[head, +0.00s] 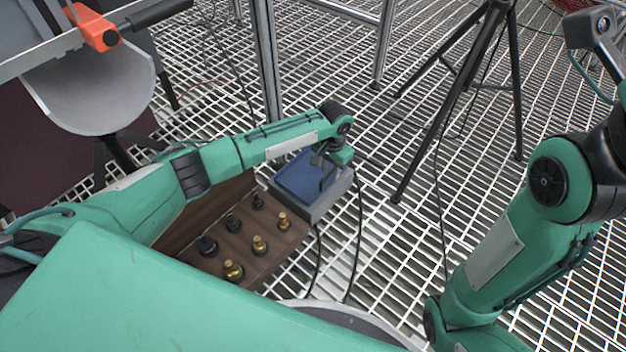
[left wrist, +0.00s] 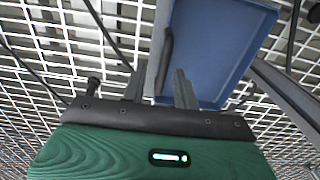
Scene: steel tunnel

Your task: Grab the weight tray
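The weight tray looks to be the shallow blue tray (head: 303,175) lying on a grey box-shaped base (head: 315,205) on the grated floor. In the left wrist view the blue tray (left wrist: 215,50) fills the upper right, with its raised rim toward my fingers. My left gripper (head: 328,176) reaches over the tray's right part in the head view. Its two fingers (left wrist: 160,88) are apart, one on either side of the tray's near rim as seen; contact and height cannot be told. My right arm is at the right; its gripper does not show.
A wooden box (head: 225,255) with several black and brass weights (head: 258,245) stands beside the tray. A black tripod (head: 460,90) stands to the right. A metal post (head: 268,60) rises behind the tray. Black cables (head: 360,235) run beside the base. Open grating lies between tray and tripod.

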